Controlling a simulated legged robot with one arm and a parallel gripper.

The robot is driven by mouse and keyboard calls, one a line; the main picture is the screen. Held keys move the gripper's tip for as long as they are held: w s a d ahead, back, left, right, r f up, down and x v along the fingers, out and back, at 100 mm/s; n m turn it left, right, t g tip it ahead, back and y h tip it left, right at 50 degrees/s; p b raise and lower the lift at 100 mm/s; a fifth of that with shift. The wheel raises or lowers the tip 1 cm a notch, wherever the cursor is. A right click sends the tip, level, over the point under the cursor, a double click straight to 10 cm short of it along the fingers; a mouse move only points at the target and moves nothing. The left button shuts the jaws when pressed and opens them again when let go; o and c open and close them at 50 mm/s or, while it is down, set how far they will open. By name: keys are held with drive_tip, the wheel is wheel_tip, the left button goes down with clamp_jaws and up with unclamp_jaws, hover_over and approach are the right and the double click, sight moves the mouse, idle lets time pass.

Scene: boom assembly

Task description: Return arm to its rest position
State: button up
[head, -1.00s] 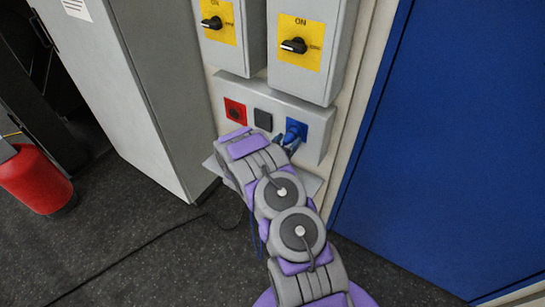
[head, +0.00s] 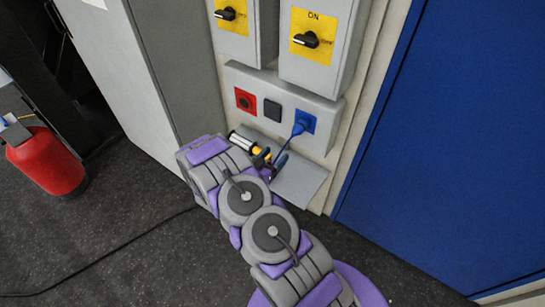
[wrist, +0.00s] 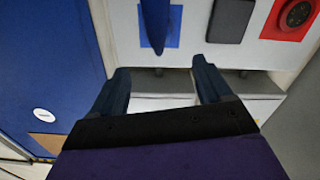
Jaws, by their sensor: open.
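My gripper (wrist: 159,85) is open, with its two dark fingers apart and nothing between them in the wrist view. In the head view it is partly hidden by my purple and grey arm, with a dark finger (head: 281,160) showing near the panel. A blue plug (head: 299,127) sits in the blue socket (head: 309,122) at the right of the grey socket panel. The blue plug also shows in the wrist view (wrist: 154,22), beyond the fingertips and apart from them.
The panel also has a red socket (head: 245,101) and a black one (head: 272,110). A grey shelf (head: 302,182) juts out below. Switch boxes (head: 318,45) hang above. A blue door (head: 450,140) stands right, a grey cabinet (head: 130,70) left, and a red extinguisher (head: 47,160) far left.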

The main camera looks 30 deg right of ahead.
drive_tip(key=shift+s+a, duration=0.15)
drive_tip(key=shift+a, duration=0.2)
idle(0.4)
drive_tip(key=w+a+r+n+t+y, duration=0.1)
drive_tip(key=w+a+r+y, duration=0.4)
drive_tip(key=w+a+y, duration=0.6)
drive_tip(key=s+a+r+n+g+y, duration=0.1)
drive_tip(key=s+a+r+n+y, duration=0.2)
drive_tip(key=a+r, duration=0.35)
drive_tip(key=s+a+r+n+y, duration=0.1)
drive_tip(key=s+a+r+y, duration=0.2)
drive_tip(key=s+a+r, duration=0.3)
drive_tip(key=s+a+r+n+g+y, duration=0.1)
drive_tip(key=s+a+r+n+g, duration=0.15)
drive_tip(key=s, duration=0.55)
drive_tip(key=s+a+r+n+g+y, duration=0.1)
drive_tip(key=s+a+r+n+g, duration=0.15)
drive_tip(key=s, duration=0.45)
drive_tip(key=s+d+r+g+h, duration=0.1)
drive_tip(key=s+d+r+g, duration=0.1)
drive_tip(key=s, duration=0.9)
drive_tip(key=s+d+r+n+g+h, duration=0.1)
drive_tip(key=s+d+r, duration=0.2)
drive_tip(key=s, duration=0.9)
drive_tip(key=shift+d+g, duration=0.4)
drive_tip(key=shift+d, duration=0.75)
